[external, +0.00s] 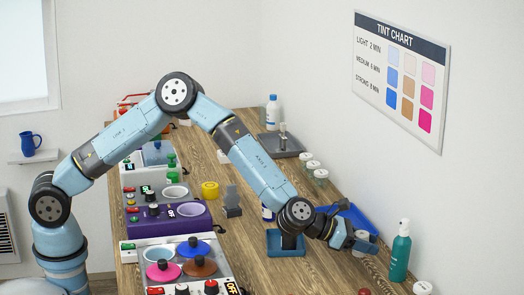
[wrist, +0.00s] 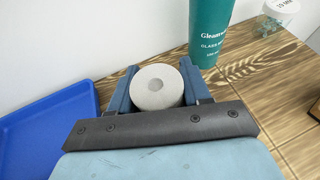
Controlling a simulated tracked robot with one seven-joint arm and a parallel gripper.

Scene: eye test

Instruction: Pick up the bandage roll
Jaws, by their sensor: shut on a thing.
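The bandage roll (wrist: 146,97) is a pale, off-white cylinder with a round hole in its middle, seen end-on in the wrist view. My gripper (wrist: 158,76) is shut on it, with one blue finger on each side. In the external view my gripper (external: 364,244) is at the right end of the table, near the wall, and the roll (external: 361,235) shows as a small pale patch between the fingers. I cannot tell whether the roll touches the table.
A blue tray (wrist: 48,130) lies left of my gripper; it also shows in the external view (external: 352,215). A teal spray bottle (external: 400,258) stands close on the right. A small lidded jar (wrist: 282,10) is beyond it. Several coloured devices (external: 180,215) fill the table's left side.

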